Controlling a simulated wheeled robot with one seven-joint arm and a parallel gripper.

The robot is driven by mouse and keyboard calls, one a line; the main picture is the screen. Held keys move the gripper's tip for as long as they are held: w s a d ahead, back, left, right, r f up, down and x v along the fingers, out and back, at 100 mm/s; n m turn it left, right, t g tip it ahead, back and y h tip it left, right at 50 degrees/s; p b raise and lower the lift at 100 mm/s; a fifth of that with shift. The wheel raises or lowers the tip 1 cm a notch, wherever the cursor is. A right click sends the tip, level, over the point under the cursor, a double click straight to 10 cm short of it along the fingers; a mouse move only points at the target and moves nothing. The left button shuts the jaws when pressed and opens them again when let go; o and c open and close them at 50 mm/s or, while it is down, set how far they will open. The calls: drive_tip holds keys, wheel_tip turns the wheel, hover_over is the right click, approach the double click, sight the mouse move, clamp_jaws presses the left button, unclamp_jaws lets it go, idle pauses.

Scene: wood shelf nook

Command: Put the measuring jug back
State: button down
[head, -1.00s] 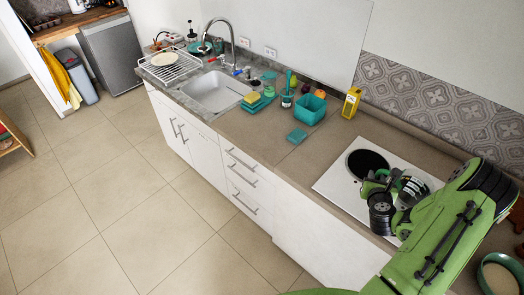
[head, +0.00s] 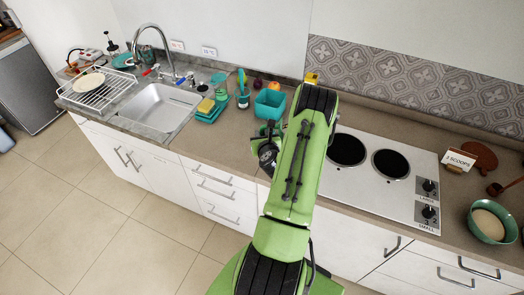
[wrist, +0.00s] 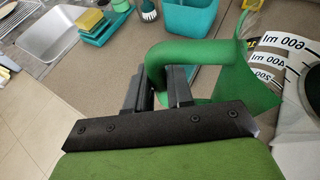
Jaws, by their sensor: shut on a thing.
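The measuring jug shows at the right of the wrist view as a green handle (wrist: 185,52) and a body with a printed scale reading 200, 400 and 600 ml (wrist: 277,60). My gripper (wrist: 160,88) is shut on the handle, with dark fingers at its lower end. In the head view my gripper (head: 267,152) is over the counter, left of the hob and in front of the teal tub (head: 270,104). My green arm hides most of the jug there. I cannot tell how high the jug is above the counter.
The sink (head: 158,108), a dish rack (head: 97,88) with a plate, and a teal tray (head: 206,112) with a sponge are at the left. The hob (head: 385,185) is right of my arm. Further right are a card reading "2 scoops" (head: 459,158) and a teal bowl (head: 492,222).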

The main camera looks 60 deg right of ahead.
drive_tip(key=f, duration=0.1)
drive_tip(key=f+b, duration=0.1)
drive_tip(key=f, duration=0.3)
drive_tip(key=shift+w+f, duration=0.15)
drive_tip(key=shift+w, duration=0.15)
drive_tip(key=shift+f, duration=0.2)
drive_tip(key=shift+s+r, duration=0.15)
drive_tip(key=shift+f, duration=0.25)
drive_tip(key=c, duration=1)
unclamp_jaws()
drive_tip(key=shift+r, duration=0.1)
